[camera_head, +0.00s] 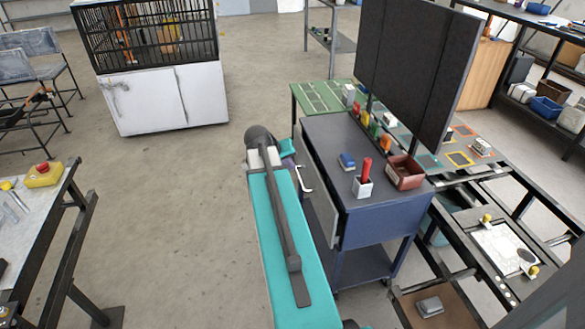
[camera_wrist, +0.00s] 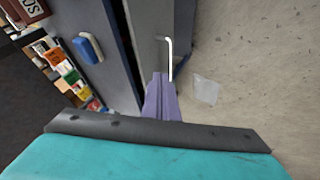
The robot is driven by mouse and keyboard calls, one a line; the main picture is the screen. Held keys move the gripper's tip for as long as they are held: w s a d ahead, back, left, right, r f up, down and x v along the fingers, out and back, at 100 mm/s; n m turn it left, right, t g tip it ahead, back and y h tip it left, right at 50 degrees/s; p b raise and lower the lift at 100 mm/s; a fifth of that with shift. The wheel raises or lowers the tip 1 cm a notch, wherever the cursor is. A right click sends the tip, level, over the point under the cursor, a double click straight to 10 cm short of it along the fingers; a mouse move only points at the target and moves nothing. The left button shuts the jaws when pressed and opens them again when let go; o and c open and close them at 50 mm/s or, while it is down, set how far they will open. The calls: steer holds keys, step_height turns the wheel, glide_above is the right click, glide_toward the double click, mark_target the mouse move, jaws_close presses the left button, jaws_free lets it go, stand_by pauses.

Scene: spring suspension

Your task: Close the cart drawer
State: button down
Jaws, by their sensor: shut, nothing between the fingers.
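The cart (camera_head: 375,215) is dark blue-grey and stands right of my arm in the head view. Its drawer (camera_head: 318,185) has a grey front on the cart's left side, with a white bar handle (camera_head: 303,179). The drawer front stands out from the cart body with a dark gap behind it, so it is partly open. In the wrist view the drawer front (camera_wrist: 147,38) and handle (camera_wrist: 170,58) lie just ahead of my gripper (camera_wrist: 159,76). The purple fingers are shut and empty, with tips at the front's lower end in the picture, beside the handle. I cannot tell whether they touch.
A dark panel (camera_head: 415,60) rises behind. A metal frame stands right, a workbench (camera_head: 35,215) left. Floor left of my arm is clear.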

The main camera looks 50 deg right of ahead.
steer(key=shift+a+r, duration=0.1)
steer(key=shift+r, duration=0.05)
steer(key=c, duration=1.9)
jaws_free()
steer(key=shift+a, duration=0.1)
steer(key=shift+c, duration=0.2)
steer(key=shift+o, duration=0.9)
steer(key=w+a+f+n+y, duration=0.2)
steer(key=a+f, duration=1.2)
steer(key=shift+n+y, duration=0.3)
steer(key=s+a+f+n+g+y, duration=0.15)
steer(key=s+a+f, duration=0.25)
steer(key=a+f, duration=0.95)
steer(key=s+a+f+n+g+y, duration=0.1)
steer(key=s+a+f+n+g, duration=0.1)
steer(key=s+a+f, duration=0.4)
steer(key=s+a+f+n+g+y, duration=0.2)
steer(key=s+a+f, duration=0.4)
steer(key=s+a, duration=0.8)
steer(key=shift+s+a+f, duration=0.15)
steer(key=shift+s+a, duration=0.1)
steer(key=shift+a, duration=1)
steer(key=shift+s+n, duration=0.1)
steer(key=shift+n, duration=0.15)
